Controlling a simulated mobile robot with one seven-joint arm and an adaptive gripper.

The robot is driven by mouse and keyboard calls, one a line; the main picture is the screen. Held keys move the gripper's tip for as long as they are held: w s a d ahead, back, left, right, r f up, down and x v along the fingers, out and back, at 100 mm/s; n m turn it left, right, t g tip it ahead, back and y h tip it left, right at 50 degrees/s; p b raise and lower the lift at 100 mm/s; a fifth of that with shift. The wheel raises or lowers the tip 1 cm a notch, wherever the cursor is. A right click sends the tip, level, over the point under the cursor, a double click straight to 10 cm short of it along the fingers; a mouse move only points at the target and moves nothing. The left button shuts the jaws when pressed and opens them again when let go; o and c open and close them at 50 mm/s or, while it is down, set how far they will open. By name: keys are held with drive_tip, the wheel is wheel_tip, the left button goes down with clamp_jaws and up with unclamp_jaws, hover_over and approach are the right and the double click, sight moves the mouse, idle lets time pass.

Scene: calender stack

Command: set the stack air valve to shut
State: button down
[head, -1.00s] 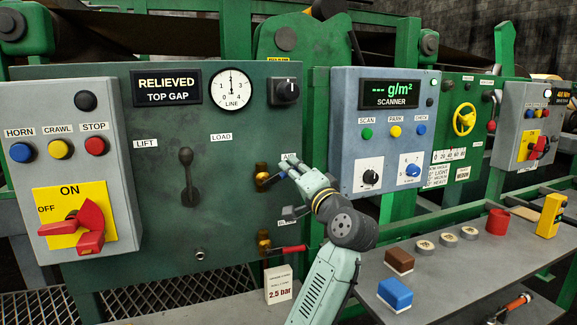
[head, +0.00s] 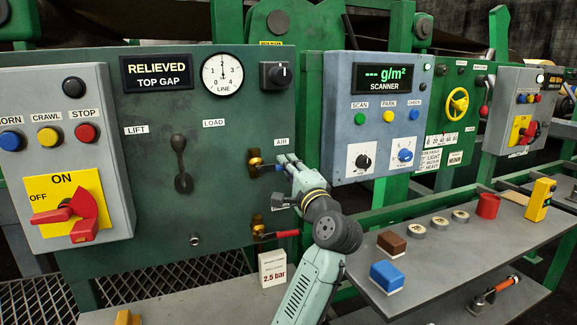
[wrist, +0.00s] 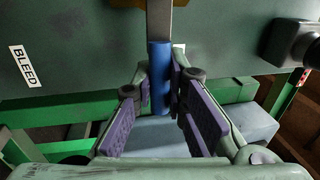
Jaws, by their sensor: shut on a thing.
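The stack air valve (head: 254,160) is a brass fitting on the green panel, below the AIR label (head: 281,142). Its lever points right, roughly level, and ends in a blue grip (wrist: 160,70). My gripper (head: 282,163) comes in from the lower right and is shut on the blue grip; in the wrist view the grip stands between the two finger pads. My fingers hide much of the lever in the head view.
Below is a second brass valve (head: 258,228) with a red lever (head: 286,234) pointing right. A BLEED label (wrist: 25,65) shows in the wrist view. The scanner box (head: 375,125) stands close to the right. A 2.5 bar card (head: 272,268) stands below.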

drive_tip(key=shift+d+f, duration=0.1)
drive_tip(key=c, duration=1.6)
unclamp_jaws()
drive_tip(key=shift+s, duration=0.1)
drive_tip(key=v, duration=1.1)
drive_tip(key=shift+s+d, duration=0.1)
drive_tip(key=shift+s, duration=0.3)
drive_tip(key=shift+f, duration=0.1)
